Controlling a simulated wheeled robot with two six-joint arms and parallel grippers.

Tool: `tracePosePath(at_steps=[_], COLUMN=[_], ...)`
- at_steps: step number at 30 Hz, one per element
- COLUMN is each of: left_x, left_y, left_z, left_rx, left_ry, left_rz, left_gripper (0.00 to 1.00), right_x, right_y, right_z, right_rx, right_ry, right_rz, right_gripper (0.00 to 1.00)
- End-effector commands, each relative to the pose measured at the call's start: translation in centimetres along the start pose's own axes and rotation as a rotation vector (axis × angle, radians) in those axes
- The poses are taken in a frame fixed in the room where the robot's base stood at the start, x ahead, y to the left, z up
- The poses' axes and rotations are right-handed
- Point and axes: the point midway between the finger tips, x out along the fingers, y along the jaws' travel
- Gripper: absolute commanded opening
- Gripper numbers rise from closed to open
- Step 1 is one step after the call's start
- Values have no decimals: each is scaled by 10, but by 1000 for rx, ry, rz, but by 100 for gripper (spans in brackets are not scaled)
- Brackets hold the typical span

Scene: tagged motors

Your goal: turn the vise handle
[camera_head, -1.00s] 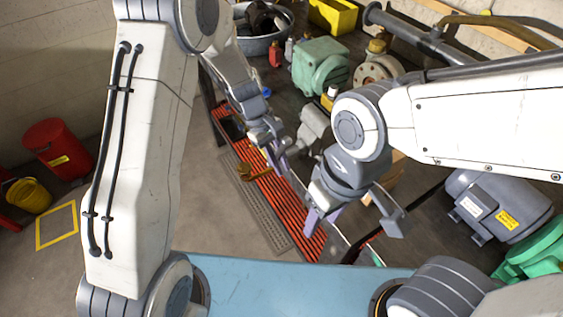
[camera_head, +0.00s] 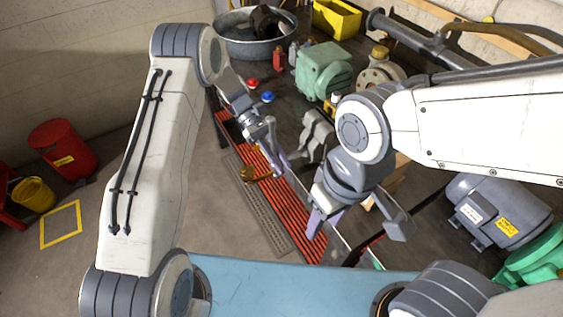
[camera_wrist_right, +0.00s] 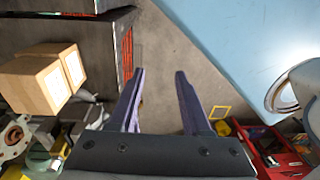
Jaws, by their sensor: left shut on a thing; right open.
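The grey vise (camera_head: 316,132) stands at the bench's front edge in the head view. Its handle, with a brass-coloured end (camera_head: 247,173), sticks out over the red slatted front of the bench. My left gripper (camera_head: 276,168) reaches down beside the vise and is shut on the handle; the fingers partly hide the grip. My right gripper (camera_head: 323,222) hangs in front of the bench, to the right of the handle and apart from it. In the right wrist view its purple fingers (camera_wrist_right: 160,76) are open with nothing between them.
A green pump housing (camera_head: 323,72), a metal basin (camera_head: 254,42), a yellow bin (camera_head: 335,17) and a grey motor (camera_head: 500,208) stand on the bench. Cardboard boxes (camera_wrist_right: 38,84) show in the right wrist view.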

Motion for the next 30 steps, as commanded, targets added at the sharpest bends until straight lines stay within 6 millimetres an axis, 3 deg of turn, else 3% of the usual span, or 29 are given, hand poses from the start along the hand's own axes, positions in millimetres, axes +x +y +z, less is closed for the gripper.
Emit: tracePosePath(at_steps=[13, 14, 17, 20, 23, 30], left_x=[-3, -3, -3, -4, -4, -3], left_y=[6, 6, 6, 6, 6, 6], left_z=[3, 3, 3, 3, 3, 3], left_rx=[4, 5, 5, 5, 5, 6], left_ry=[-7, -7, -6, -6, -6, -6], left_rz=[12, 12, 13, 13, 13, 12], left_gripper=[0, 0, 0, 0, 0, 0], right_x=[0, 0, -1, -4, -9, -24], right_y=[0, 0, 0, 3, 8, 38], right_z=[0, 0, -4, -18, -44, -122], right_rx=[0, 0, 24, 128, 327, 933], right_ry=[0, 0, 5, 22, 57, 157], right_rz=[0, 0, -1, -7, -22, -95], right_gripper=[48, 40, 2, 0, 0, 0])
